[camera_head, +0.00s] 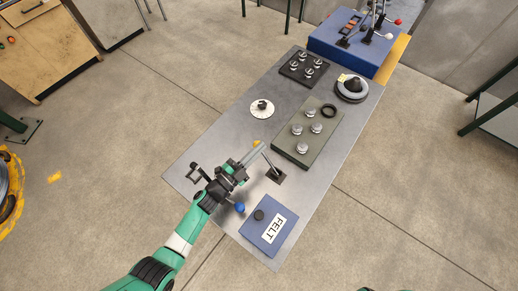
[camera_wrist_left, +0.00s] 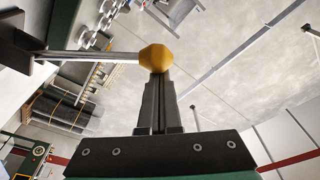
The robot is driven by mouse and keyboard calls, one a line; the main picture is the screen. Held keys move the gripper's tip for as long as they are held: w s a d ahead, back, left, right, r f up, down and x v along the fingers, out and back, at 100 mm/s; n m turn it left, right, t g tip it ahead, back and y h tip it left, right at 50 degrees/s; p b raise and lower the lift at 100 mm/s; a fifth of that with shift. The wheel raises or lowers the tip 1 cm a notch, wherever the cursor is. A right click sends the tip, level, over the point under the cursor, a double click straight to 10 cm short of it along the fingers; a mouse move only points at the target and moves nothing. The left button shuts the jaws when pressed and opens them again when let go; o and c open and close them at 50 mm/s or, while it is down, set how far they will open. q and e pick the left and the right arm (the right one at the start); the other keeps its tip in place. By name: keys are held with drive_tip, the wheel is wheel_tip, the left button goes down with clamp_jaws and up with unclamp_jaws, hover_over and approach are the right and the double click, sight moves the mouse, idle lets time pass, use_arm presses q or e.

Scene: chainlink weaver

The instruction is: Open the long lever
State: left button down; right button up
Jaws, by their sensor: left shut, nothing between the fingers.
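A lever with a yellow knob (camera_head: 256,144) stands on the grey metal table, its thin rod rising at a tilt from a dark base (camera_head: 277,176). In the left wrist view the yellow knob (camera_wrist_left: 156,57) sits right at my fingertips, with its rod running left to a dark mount. My left gripper (camera_head: 260,148) is shut and empty, its fingers reaching up beside the knob. I cannot tell whether they touch it. A blue ball knob (camera_head: 239,207) shows just below the gripper; its stem is hidden. My right gripper is out of view.
A blue FELT block (camera_head: 270,225) lies at the table's near end. A green-grey plate (camera_head: 285,149) with several metal knobs lies right of the lever. A dark plate (camera_head: 303,69), a white disc (camera_head: 262,108) and a blue lever box (camera_head: 350,50) are farther back.

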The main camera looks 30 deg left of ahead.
use_arm(q)
drive_tip(key=shift+r, duration=0.1)
drive_tip(key=s+d+r+p, duration=0.4)
drive_tip(key=s+r+p, duration=0.4)
drive_tip(key=s+r, duration=0.5)
drive_tip(key=shift+s+d, duration=0.15)
drive_tip(key=shift+d, duration=0.05)
